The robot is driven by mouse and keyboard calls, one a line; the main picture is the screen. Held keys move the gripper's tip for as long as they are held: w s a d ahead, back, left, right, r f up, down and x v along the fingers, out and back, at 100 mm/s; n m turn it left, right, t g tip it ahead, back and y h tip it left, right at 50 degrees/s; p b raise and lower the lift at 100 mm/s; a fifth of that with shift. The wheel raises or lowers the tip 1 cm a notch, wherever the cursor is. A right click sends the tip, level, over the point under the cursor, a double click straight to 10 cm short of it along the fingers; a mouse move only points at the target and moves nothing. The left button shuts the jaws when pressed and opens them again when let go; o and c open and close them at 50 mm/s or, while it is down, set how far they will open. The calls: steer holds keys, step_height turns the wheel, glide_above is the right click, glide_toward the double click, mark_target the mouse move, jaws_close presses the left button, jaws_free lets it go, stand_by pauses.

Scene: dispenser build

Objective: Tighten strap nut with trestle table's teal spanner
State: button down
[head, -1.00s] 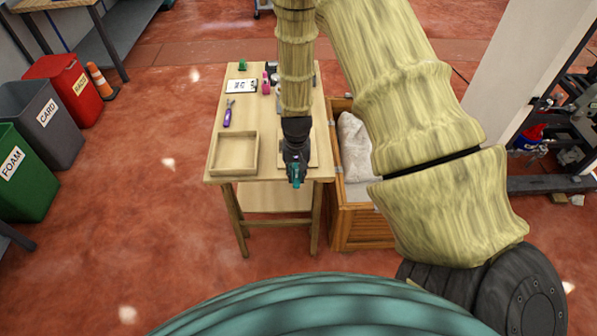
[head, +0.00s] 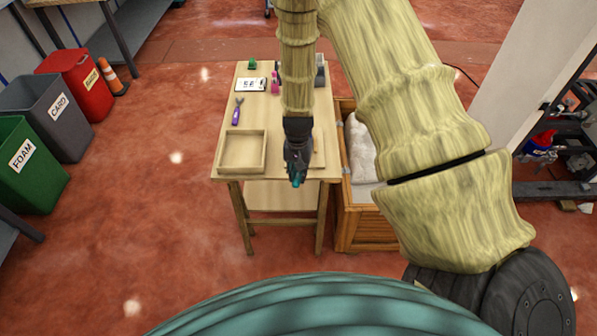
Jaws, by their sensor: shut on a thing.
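My gripper (head: 297,178) hangs at the front edge of the wooden trestle table (head: 255,112), right of the middle. It is shut on a small teal thing, which looks like the teal spanner (head: 296,183). Only a little of the spanner shows below the fingers; the rest is hidden by the gripper. I cannot make out the strap nut; my arm and gripper cover part of the table's right side. A pale board (head: 319,153) shows partly behind the gripper.
An empty wooden tray (head: 221,153) lies at the table's front left. A purple-handled tool (head: 237,113), a printed card (head: 251,85), a pink item (head: 275,84) and a green item (head: 252,64) lie farther back. A wooden crate (head: 373,232) with white sacks stands right of the table.

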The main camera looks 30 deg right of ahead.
steer(key=shift+w+a+m+p, duration=0.3)
steer(key=shift+w+a+m, duration=0.55)
steer(key=shift+m, duration=0.25)
steer(key=shift+w, duration=0.15)
steer(key=shift+w+a+m+p, duration=0.2)
steer(key=shift+w+a+m, duration=0.1)
steer(key=shift+w+m, duration=0.25)
steer(key=shift+w+a+m+p, duration=0.15)
steer(key=shift+w+a+m, duration=0.2)
steer(key=shift+m, duration=0.3)
steer(key=shift+w, duration=0.25)
